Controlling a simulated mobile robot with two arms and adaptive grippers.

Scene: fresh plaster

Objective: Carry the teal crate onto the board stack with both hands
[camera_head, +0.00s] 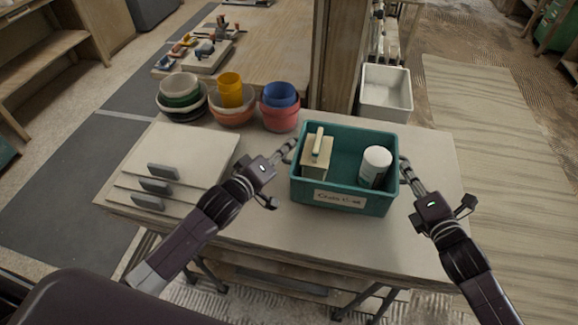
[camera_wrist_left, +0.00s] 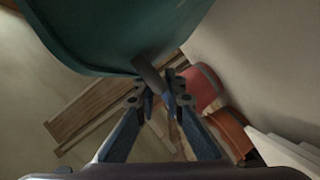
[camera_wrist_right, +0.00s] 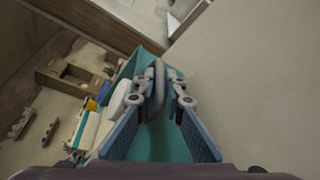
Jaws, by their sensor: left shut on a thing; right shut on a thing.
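The teal crate (camera_head: 345,197) is on or just above the table right of centre in the head view; I cannot tell if it touches. It looks level and holds a float with a cream handle (camera_head: 317,155) and a white tub (camera_head: 375,166). My left gripper (camera_head: 290,150) is shut on the crate's left side; the left wrist view shows its fingers (camera_wrist_left: 160,92) closed at the rim. My right gripper (camera_head: 404,163) is shut on the crate's right-side handle (camera_wrist_right: 159,85). The board stack (camera_head: 200,150) lies left of the crate, with several grey blocks (camera_head: 155,186) along its front edge.
Stacked bowls and buckets (camera_head: 232,104) stand along the table's back edge, behind the boards and crate. A white bin (camera_head: 386,92) stands beyond the table at the back right. The table (camera_head: 255,225) is bare between the boards and crate.

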